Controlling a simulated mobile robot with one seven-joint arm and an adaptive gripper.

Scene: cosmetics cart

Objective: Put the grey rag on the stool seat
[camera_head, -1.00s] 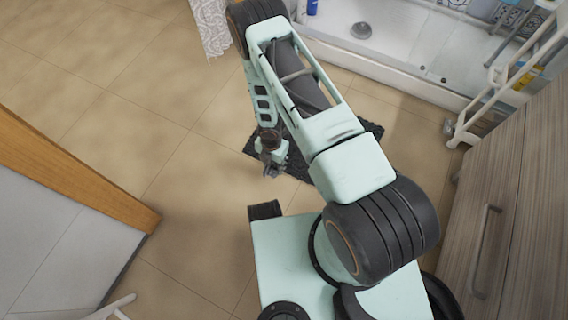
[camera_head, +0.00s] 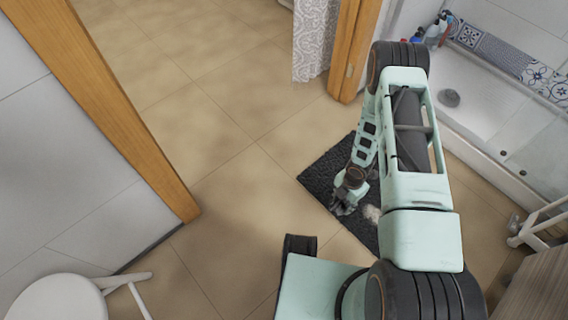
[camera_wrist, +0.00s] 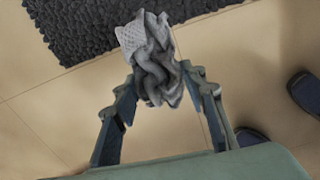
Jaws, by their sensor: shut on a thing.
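The grey rag (camera_wrist: 150,55) is a crumpled, textured bundle in the wrist view. My gripper (camera_wrist: 160,84) is shut on it, with a finger on each side, and the rag bulges out past the fingertips. In the head view my gripper (camera_head: 345,207) hangs low over the dark mat. A small pale patch shows beside it there, and I cannot tell if that is the rag. The white stool's round seat (camera_head: 58,298) is at the lower left of the head view, partly cut off by the frame, with no object on its visible part.
The dark mat (camera_head: 318,180) lies on the tiled floor. A wooden door frame edge (camera_head: 120,125) and white wall stand left, near the stool. Open floor lies between the stool and my gripper.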

